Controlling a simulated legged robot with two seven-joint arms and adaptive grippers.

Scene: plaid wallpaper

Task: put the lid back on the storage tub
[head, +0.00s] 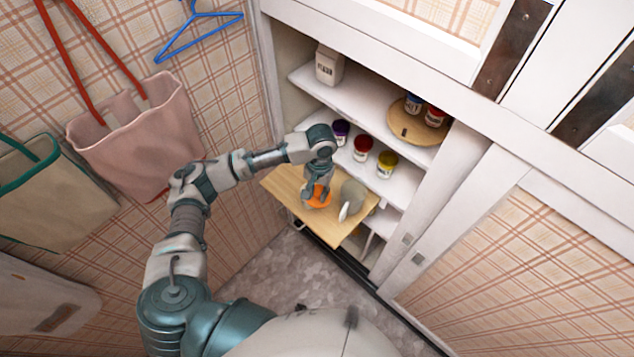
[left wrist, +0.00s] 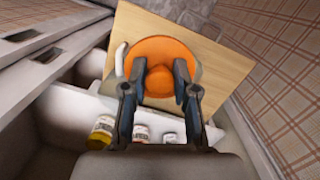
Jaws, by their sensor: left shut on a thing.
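My left gripper (head: 318,186) reaches over a pale wooden board at the cabinet opening. In the left wrist view its two fingers (left wrist: 159,74) are closed on the raised knob of a round orange lid (left wrist: 160,48). The lid also shows below the gripper in the head view (head: 319,200). A grey rounded thing with a white edge (head: 354,198), perhaps the storage tub, stands on the board just right of the lid. In the left wrist view the lid covers most of it. I cannot tell whether the lid touches it. My right gripper is not in view.
The wooden board (head: 281,184) has bare room at its left end. Behind it are white shelves with a purple jar (head: 341,131), a red jar (head: 363,146), a yellow jar (head: 387,163), a carton (head: 329,64) and a round wooden tray (head: 404,127). Bags hang left.

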